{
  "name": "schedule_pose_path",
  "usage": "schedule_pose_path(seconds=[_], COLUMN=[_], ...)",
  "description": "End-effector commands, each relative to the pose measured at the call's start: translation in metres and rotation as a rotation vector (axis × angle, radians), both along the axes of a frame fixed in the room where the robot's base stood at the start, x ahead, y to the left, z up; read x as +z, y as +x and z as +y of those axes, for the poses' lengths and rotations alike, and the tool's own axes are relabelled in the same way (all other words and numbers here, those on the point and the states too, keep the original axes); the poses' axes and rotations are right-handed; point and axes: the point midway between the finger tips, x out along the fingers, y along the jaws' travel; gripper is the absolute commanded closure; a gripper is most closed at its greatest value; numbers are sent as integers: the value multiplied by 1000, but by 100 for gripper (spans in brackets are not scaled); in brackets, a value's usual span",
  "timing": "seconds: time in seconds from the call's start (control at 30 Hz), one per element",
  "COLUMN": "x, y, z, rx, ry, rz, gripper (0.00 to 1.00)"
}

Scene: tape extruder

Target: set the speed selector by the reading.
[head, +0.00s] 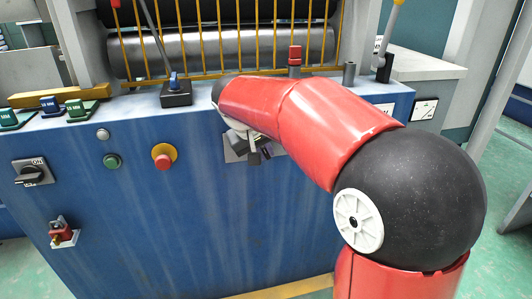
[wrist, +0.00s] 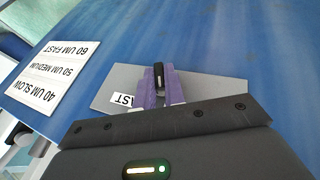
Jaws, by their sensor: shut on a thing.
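The speed selector is a black knob (wrist: 158,72) with a pale line on it, on a grey plate (wrist: 205,86) on the blue panel. My gripper (wrist: 158,88) has purple fingers shut on the knob, one on each side. The letters "AST" show at the plate's left part; the other plate markings are hidden. In the head view, my gripper (head: 254,156) is at the panel front, and my arm covers most of the plate (head: 232,156). A white card (wrist: 45,75) reads, upside down, 60 UM FAST, 50 UM MEDIUM, 40 UM SLOW.
A red button on yellow (head: 164,155), a green button (head: 112,161) and an ON switch (head: 32,172) are left of my gripper. Small blocks (head: 80,110) stand on the ledge. A dial meter (head: 424,109) is at the right; its reading is too small to tell. Yellow bars guard the rollers.

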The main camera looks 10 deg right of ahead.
Motion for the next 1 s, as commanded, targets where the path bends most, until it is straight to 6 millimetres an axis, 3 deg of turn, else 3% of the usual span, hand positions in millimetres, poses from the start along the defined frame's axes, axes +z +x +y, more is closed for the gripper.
schedule_pose_path(seconds=[0.5,1.0], x=[-1,1], y=[4,4], z=[7,6], rx=[13,12], ry=[-332,-394], rz=[-17,-16], gripper=[100,100])
